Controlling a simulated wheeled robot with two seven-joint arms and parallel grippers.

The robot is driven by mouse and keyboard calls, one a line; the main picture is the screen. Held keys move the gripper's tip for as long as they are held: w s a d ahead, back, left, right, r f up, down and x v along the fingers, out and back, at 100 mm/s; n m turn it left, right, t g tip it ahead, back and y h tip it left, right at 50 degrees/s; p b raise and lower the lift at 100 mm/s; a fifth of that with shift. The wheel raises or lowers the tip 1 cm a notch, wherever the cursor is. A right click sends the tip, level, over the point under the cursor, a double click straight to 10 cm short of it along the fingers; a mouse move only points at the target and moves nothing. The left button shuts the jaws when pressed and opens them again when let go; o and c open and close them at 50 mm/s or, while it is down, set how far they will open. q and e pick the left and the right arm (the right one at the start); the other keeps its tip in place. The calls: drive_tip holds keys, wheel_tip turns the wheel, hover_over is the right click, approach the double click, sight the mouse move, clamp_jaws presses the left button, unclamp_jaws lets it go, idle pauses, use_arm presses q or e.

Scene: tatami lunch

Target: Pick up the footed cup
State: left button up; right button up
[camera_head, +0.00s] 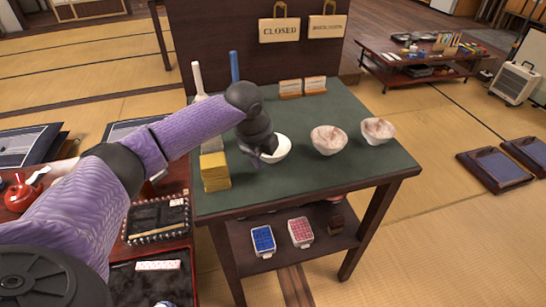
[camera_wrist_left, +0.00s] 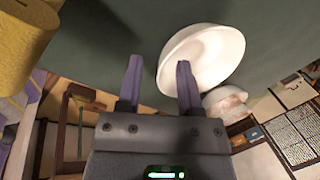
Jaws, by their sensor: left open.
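A plain white cup (camera_head: 280,150) stands on the green table top, partly hidden behind my left gripper (camera_head: 262,152) in the head view. In the left wrist view the white cup (camera_wrist_left: 212,58) lies beyond the fingers and to the right. My left gripper (camera_wrist_left: 159,84) is open, with nothing between its fingers. The right finger overlaps the cup's edge in the picture; I cannot tell whether it touches. Two brown-and-white marbled cups, one nearer (camera_head: 328,141) and one farther right (camera_head: 378,131), stand apart from it. My right gripper is not in view.
The front right of the green table (camera_head: 350,172) is clear.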

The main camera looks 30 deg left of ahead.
use_arm(q)
drive_tip(key=shift+r, duration=0.1)
clamp_jaws()
